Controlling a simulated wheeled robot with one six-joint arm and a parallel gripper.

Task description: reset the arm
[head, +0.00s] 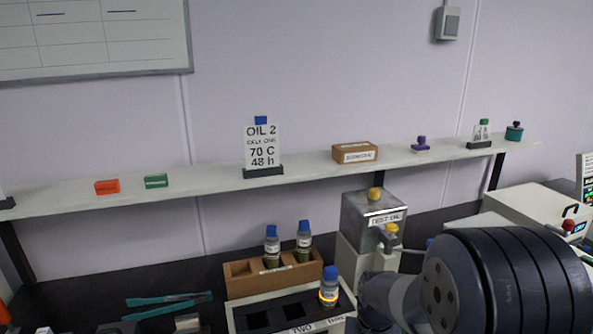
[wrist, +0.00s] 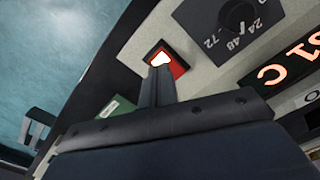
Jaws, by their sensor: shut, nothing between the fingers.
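My gripper (wrist: 158,82) shows in the wrist view with its two dark fingers together, shut and empty. Its fingertips are in front of a red switch (wrist: 180,69) with a bright patch, set in a pale panel. I cannot tell whether the fingers touch the switch. In the head view my dark, ribbed arm fills the lower right, and the gripper itself does not show there.
In the wrist view a dial (wrist: 238,16) marked 24, 48, 72 and a lit orange display (wrist: 285,68) are close by. In the head view a test oil tank (head: 360,222), a wooden rack (head: 240,281) with bottles and a long shelf (head: 215,186) stand near my arm.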

